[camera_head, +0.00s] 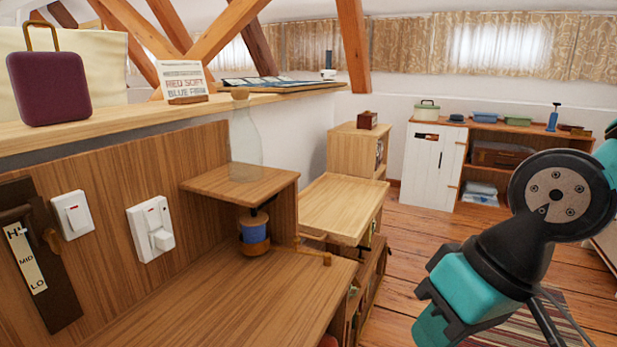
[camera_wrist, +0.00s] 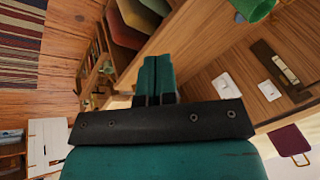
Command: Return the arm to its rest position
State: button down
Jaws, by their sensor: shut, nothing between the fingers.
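My gripper (camera_wrist: 157,75) shows in the wrist view with its two teal fingers side by side, shut and empty. In the head view part of my teal and black arm stands at the right, over the floor and apart from the wooden furniture. The gripper's fingertips cannot be made out in the head view. In the wrist view the fingers are in front of the wooden desk and shelving, and no contact shows.
A wooden desk (camera_head: 230,300) fills the front left, with a glass bottle (camera_head: 245,140) on its small raised shelf (camera_head: 215,184). A purple case (camera_head: 48,88) stands on the upper ledge. A white-doored cabinet (camera_head: 432,165) is at the back. Plank floor (camera_head: 410,240) lies open between.

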jog(key=s+d+r+n+p, duration=0.1)
jog(key=s+r+p, duration=0.1)
jog(key=r+p, duration=0.8)
jog(key=s+d+r+n+g+p, duration=0.1)
jog(key=s+r+p, duration=0.1)
jog(key=r+p, duration=0.9)
jog(key=shift+s+r, duration=0.3)
jog(key=shift+s, duration=0.05)
